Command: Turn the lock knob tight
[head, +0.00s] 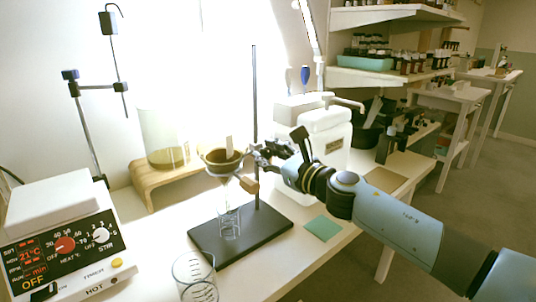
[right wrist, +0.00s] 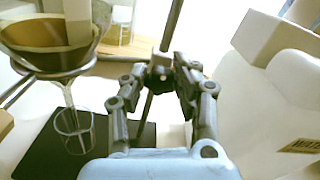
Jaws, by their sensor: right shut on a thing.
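A ring stand has a dark upright rod (head: 255,100) and a flat black base (head: 245,236). A ring on it carries a glass funnel with a brown filter (head: 222,160), which also shows at upper left in the right wrist view (right wrist: 45,35). My right gripper (head: 265,153) reaches in from the right to the clamp by the rod. In the right wrist view its fingers (right wrist: 160,75) are shut on the small dark lock knob (right wrist: 160,70) in front of the rod. The fingers partly hide the knob. My left gripper is not in view.
A beaker (head: 229,222) stands on the base below the funnel, and another glass (head: 195,275) is near the front edge. A hotplate stirrer (head: 62,240) stands left. A jar (head: 163,135) sits on a wooden riser (head: 150,180).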

